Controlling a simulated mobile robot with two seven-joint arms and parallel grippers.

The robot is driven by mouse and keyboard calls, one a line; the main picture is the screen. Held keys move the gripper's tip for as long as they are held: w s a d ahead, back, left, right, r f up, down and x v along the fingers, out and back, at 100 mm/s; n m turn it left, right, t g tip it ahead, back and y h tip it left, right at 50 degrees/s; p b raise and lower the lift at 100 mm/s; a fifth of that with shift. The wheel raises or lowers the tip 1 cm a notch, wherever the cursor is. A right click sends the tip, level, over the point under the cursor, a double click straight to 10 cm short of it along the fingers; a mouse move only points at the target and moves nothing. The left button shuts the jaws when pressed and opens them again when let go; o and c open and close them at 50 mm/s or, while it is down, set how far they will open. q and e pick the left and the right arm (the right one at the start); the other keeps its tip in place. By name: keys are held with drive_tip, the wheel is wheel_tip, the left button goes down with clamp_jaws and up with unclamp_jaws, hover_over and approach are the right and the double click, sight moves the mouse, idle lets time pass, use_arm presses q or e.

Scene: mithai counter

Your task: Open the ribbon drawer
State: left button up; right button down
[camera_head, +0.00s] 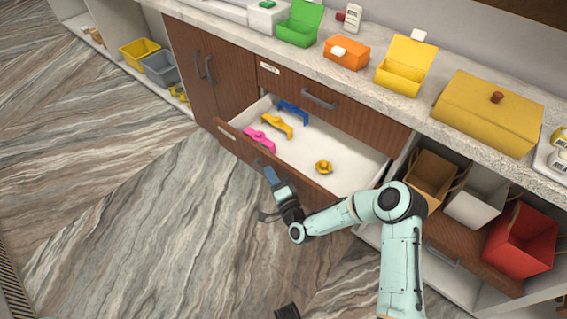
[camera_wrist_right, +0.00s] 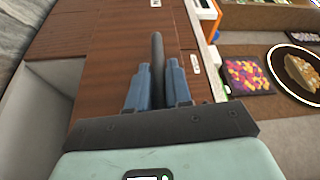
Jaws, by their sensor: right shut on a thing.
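The ribbon drawer stands pulled out from the counter front, its white inside (camera_head: 330,150) in plain view. Pink (camera_head: 258,138), yellow (camera_head: 277,126) and blue (camera_head: 292,112) ribbon-like pieces and a small yellow ring-shaped piece (camera_head: 323,167) lie in it. My right gripper (camera_head: 268,172) is at the drawer's front, shut on the drawer handle. In the right wrist view, the dark handle bar (camera_wrist_right: 157,52) runs between the two blue fingers (camera_wrist_right: 158,88). My left gripper is not clearly seen; a dark piece at the bottom edge is too cut off to identify.
A closed drawer with a handle (camera_head: 320,99) sits above the open one. Green (camera_head: 299,24), orange (camera_head: 346,53) and yellow (camera_head: 405,66) boxes stand on the counter. Bags, one red (camera_head: 522,240), fill the shelf at right. The floor (camera_head: 130,210) before the drawer is clear at left.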

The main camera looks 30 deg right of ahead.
use_arm(q)
drive_tip(key=shift+s+d+r, duration=0.2)
drive_tip(key=shift+s+r, duration=0.1)
drive_tip(key=shift+s, duration=0.1)
use_arm(e)
drive_tip(key=shift+s+a, duration=0.35)
drive_tip(key=shift+a, duration=0.45)
drive_tip(key=shift+s+a, duration=0.3)
drive_tip(key=shift+a, duration=0.45)
drive_tip(key=shift+s+a, duration=0.35)
drive_tip(key=shift+a, duration=0.45)
drive_tip(key=c, duration=1.1)
unclamp_jaws()
use_arm(q)
drive_tip(key=shift+s+d+r+g+p, duration=0.2)
drive_tip(key=shift+s+r+p, duration=0.15)
drive_tip(key=shift+s+p, duration=0.1)
drive_tip(key=shift+s+d+r+g+p, duration=0.2)
drive_tip(key=shift+s+r+p, duration=0.15)
drive_tip(key=shift+s, duration=0.1)
use_arm(e)
drive_tip(key=s, duration=0.9)
drive_tip(key=s+f, duration=0.1)
drive_tip(key=s, duration=0.3)
drive_tip(key=shift+s, duration=0.2)
